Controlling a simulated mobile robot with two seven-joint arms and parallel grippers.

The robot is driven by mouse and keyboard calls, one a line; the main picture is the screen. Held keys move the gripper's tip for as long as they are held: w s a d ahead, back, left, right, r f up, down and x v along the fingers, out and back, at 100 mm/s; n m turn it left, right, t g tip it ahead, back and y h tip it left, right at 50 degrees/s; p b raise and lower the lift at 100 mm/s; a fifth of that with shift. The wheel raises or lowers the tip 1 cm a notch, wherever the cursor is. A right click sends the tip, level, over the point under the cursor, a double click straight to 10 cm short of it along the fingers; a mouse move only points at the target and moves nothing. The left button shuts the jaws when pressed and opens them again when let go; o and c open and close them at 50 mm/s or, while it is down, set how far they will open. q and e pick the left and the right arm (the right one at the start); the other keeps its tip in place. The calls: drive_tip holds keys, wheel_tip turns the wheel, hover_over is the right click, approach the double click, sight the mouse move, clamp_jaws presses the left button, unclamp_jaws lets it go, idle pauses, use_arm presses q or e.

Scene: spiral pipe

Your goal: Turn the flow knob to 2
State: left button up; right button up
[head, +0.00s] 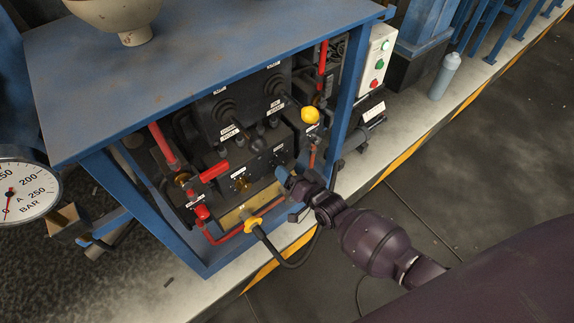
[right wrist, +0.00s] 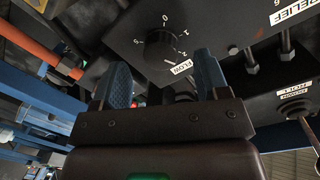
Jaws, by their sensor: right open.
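The flow knob (right wrist: 161,49) is a round black knob on a dark panel in the right wrist view, with a white FLOW label (right wrist: 179,68) at its lower right edge. Scale marks and numerals, including a 0 above it, surround it; I cannot read its exact setting. My right gripper (right wrist: 162,82) is open, with its blue fingertips spread either side of the knob in the picture; contact is not visible. In the head view my right gripper (head: 286,181) is at the lower right of the panel and hides part of it. My left gripper is out of view.
The blue frame (head: 214,68) encloses the panel, with a post right of my gripper. A RELIEF label (right wrist: 292,12) is at upper right. Open floor lies right of the frame.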

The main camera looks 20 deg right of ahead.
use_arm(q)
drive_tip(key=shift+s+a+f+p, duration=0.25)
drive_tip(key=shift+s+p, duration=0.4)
use_arm(e)
drive_tip(key=v, duration=0.7)
drive_tip(key=shift+s, duration=0.4)
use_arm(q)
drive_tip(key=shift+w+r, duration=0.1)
use_arm(e)
drive_tip(key=shift+d, duration=0.1)
